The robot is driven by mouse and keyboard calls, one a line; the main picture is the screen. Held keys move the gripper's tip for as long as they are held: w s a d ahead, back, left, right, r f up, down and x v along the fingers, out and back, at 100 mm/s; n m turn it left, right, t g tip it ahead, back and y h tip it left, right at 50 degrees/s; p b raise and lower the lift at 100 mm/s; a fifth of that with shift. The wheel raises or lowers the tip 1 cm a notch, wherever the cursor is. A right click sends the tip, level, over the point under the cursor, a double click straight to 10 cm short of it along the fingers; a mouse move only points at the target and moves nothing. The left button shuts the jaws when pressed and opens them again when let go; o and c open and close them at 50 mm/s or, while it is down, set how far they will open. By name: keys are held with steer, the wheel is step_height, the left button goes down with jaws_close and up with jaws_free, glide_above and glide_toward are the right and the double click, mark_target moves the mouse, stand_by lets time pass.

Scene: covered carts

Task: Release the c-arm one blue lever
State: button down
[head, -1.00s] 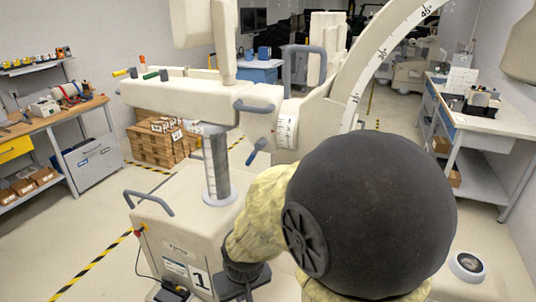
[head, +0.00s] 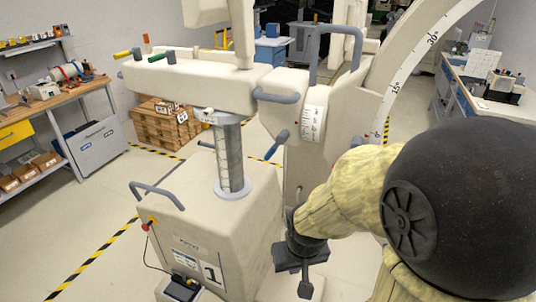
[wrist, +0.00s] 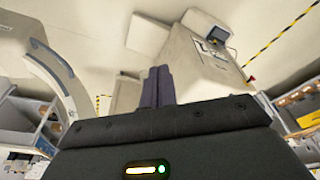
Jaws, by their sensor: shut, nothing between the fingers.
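The c-arm cart is a beige machine (head: 205,225) with the number 1 on its front, standing at the middle left. A blue lever (head: 277,146) juts out at a slant below the joint housing, left of the curved scale arm (head: 400,85). My gripper (head: 305,287) is low in front of the cart's right side, pointing down, well below the lever and apart from it. In the wrist view the dark fingers (wrist: 158,86) are together and empty, with the cart body (wrist: 200,60) beyond them. I cannot pick out the lever in the wrist view.
Grey-blue handles stick out on the cart's body (head: 158,194) and upper arm (head: 277,97). A workbench (head: 60,104) stands at the left, brown boxes (head: 160,125) behind, and another bench (head: 490,115) at the right. The floor left of the cart is clear.

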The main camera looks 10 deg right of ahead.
mark_target(276, 146)
steer(key=w+a+r+n+t+h+b, duration=0.1)
steer(key=w+a+r+n+t+b, duration=0.1)
steer(key=w+n+t+b, duration=0.3)
steer(key=w+a+r+n+t+h+b, duration=0.2)
steer(key=w+n+t+b, duration=0.3)
steer(key=w+t, duration=0.8)
steer(key=w+n, duration=0.1)
steer(key=w, duration=1)
steer(key=shift+w, duration=0.4)
steer(key=shift+w+r, duration=0.15)
steer(key=p+x, duration=0.4)
steer(key=x, duration=0.6)
steer(key=shift+s+d+f+p, duration=0.25)
steer(key=shift+s+d+f, duration=0.1)
steer(key=shift+d, duration=0.2)
steer(key=shift+s+d+f+p, duration=0.2)
steer(key=shift+d+f+p, duration=0.15)
steer(key=shift+d, duration=0.2)
steer(key=shift+s+d+f+p, duration=0.2)
steer(key=shift+s+d+f, duration=0.1)
steer(key=shift+d, duration=0.25)
